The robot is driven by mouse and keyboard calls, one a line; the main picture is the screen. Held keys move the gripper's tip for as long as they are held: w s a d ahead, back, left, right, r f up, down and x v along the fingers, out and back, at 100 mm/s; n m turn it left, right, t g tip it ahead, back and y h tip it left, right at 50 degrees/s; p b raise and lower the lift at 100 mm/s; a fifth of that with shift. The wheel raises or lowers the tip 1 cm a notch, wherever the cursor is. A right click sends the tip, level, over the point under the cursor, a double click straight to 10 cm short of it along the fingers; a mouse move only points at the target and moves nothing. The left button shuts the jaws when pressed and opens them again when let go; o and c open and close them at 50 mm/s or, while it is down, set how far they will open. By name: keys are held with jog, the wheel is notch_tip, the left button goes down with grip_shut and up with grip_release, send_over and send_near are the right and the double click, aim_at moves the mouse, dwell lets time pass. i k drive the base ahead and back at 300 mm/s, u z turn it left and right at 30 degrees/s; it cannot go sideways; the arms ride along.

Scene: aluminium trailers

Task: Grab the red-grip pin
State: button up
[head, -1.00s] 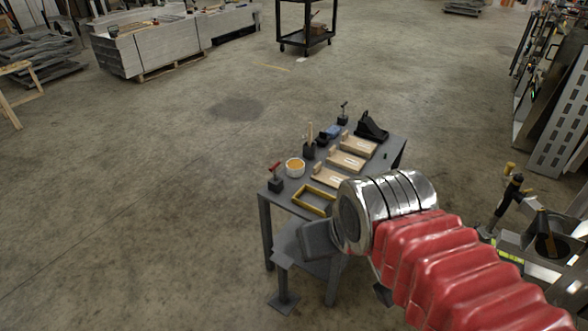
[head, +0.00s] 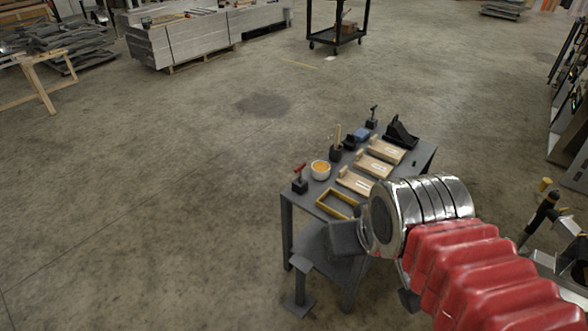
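The red-grip pin (head: 299,171) stands upright in a small black block (head: 300,187) at the left corner of a grey work table (head: 318,184). My arm, with its red bellows and shiny metal joint, reaches in from the lower right and covers the table's near right part. A grey block at the arm's end (head: 346,238) shows beside the table's near edge, to the right of and below the pin. The pin is apart from it. No fingertips can be made out.
Wooden blocks (head: 380,149), a black holder (head: 402,133) and other small tools fill the rest of the tabletop. The floor left of the table is clear.

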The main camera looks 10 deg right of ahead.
aim_at(299, 170)
jog(key=i, duration=0.9)
jog(key=z, duration=0.1)
jog(key=k, duration=0.5)
jog(key=u, duration=2.15)
